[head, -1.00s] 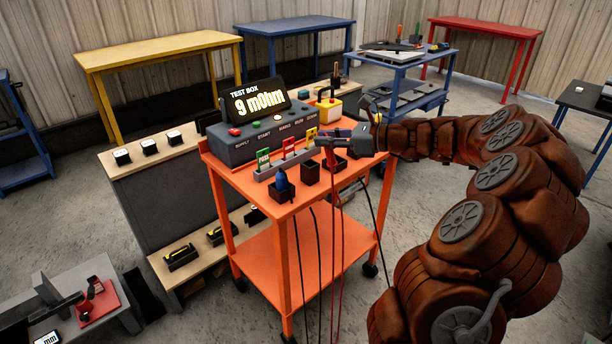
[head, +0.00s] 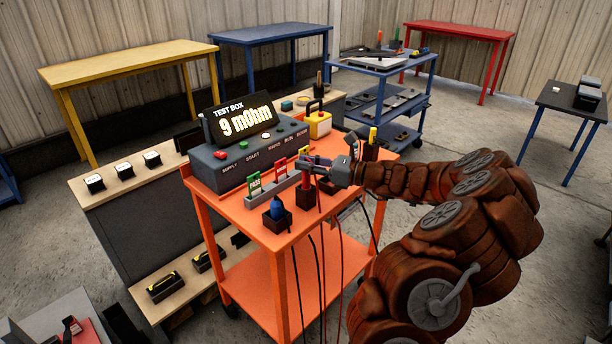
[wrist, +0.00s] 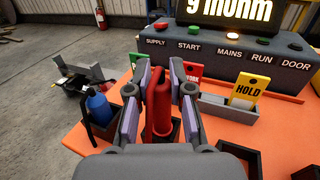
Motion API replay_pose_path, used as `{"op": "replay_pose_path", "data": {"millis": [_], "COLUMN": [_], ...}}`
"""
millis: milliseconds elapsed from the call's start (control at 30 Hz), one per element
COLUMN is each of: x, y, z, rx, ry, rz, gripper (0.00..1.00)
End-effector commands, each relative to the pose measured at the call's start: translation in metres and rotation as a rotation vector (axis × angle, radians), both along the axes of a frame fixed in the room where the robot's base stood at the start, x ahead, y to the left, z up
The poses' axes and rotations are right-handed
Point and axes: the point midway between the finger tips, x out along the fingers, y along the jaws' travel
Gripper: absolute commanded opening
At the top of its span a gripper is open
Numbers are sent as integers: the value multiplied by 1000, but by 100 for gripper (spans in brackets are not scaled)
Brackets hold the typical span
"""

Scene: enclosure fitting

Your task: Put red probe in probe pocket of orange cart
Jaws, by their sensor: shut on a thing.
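My gripper (head: 312,165) is shut on the red probe (wrist: 158,100), which stands upright between the finger pads in the wrist view. The orange cart (head: 232,208) carries a row of small dark pockets along its front. The red probe is at the middle pocket (head: 306,200). Its lower end is partly hidden, so I cannot tell how far it sits inside. A blue probe (head: 278,209) stands in the left pocket (head: 277,224); it also shows in the wrist view (wrist: 98,108).
The test box (head: 235,152), reading 9 mOhm, stands behind the pockets. A tag rack (head: 283,189) with green, red and yellow tags lies between. Cables hang off the cart's front. A yellow box (head: 319,125) stands at the back.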

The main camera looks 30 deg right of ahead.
Motion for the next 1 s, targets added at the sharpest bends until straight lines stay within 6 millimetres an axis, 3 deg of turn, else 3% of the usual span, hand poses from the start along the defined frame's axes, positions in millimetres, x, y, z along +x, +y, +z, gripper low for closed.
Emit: {"op": "replay_pose_path", "data": {"millis": [300,600,633,867,1000], "x": [1,1,1,1,1], "y": [1,2,2,1,1], "z": [-34,-36,-36,-36,-36], "rx": [3,-1,-1,-1,-1], "ry": [3,1,1,1,1], "rz": [2,3,3,3,3], "gripper": [0,0,23,46,46]}}
